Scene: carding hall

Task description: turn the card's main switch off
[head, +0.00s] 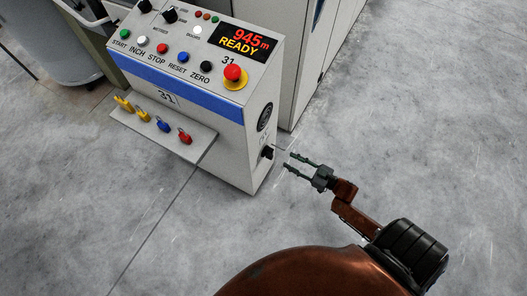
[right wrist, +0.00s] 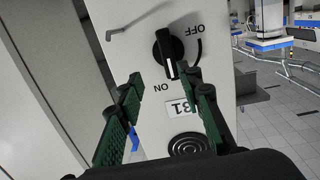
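The main switch is a black rotary knob (head: 267,152) on the right side face of the grey control console (head: 232,140), low down. In the right wrist view the knob (right wrist: 168,52) shows large, with its white mark towards the ON label (right wrist: 161,87); the OFF label (right wrist: 186,30) is at the other end of a curved arrow. Lettering there appears upside down. My right gripper (head: 290,162) is open and empty, its fingertips pointing at the knob with a small gap. In the wrist view the green-padded fingers (right wrist: 165,80) lie either side of the knob's lower end. My left gripper is not in view.
The console top has buttons, a red emergency stop (head: 233,73) and a display (head: 242,42) reading 945m READY. Its front shelf (head: 190,147) holds yellow, blue and red padlocks. A tall grey cabinet (head: 300,60) stands behind. The floor to the right is clear.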

